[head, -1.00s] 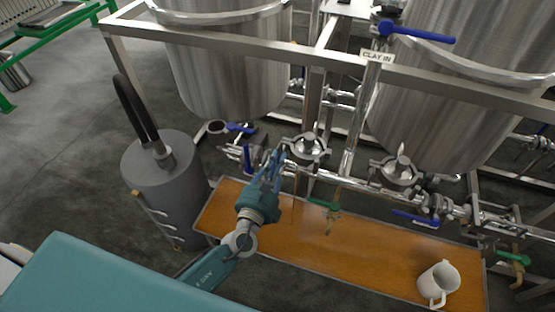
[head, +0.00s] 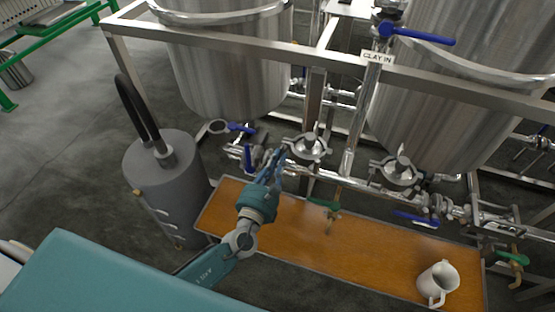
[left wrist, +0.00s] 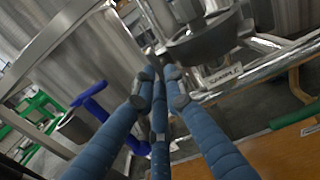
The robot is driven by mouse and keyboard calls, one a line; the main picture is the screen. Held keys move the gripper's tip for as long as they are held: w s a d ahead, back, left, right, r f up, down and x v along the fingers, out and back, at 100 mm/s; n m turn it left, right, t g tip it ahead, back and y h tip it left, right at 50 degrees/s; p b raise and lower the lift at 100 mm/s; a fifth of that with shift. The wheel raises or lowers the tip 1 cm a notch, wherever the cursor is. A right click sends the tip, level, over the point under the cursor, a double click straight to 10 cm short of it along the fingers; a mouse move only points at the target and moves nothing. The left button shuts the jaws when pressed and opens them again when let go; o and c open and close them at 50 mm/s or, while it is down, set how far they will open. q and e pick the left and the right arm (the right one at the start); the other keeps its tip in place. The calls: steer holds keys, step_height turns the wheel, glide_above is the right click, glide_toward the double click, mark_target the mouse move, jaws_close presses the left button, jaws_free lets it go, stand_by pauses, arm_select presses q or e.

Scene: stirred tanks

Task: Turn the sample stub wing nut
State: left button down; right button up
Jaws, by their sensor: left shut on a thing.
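My left gripper (head: 280,154) reaches up over the brown bench to the pipework below the left tank. Its blue fingers are closed together at the left side of a round steel clamped stub (head: 308,148). In the left wrist view the fingertips (left wrist: 160,82) meet on a small dark metal part, the wing nut (left wrist: 156,60), which they mostly hide. My right gripper is not in view.
Blue-handled valves (head: 240,128) sit left of the fingers. A second clamped stub (head: 397,172) and a green-handled tap (head: 325,204) are to the right. A grey cylinder (head: 168,190) stands left.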

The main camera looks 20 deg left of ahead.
arm_select(q)
steer(key=c, duration=2.1)
jaws_free()
steer(key=s, duration=1.2)
steer(key=shift+a, duration=0.2)
steer(key=shift+f, duration=0.1)
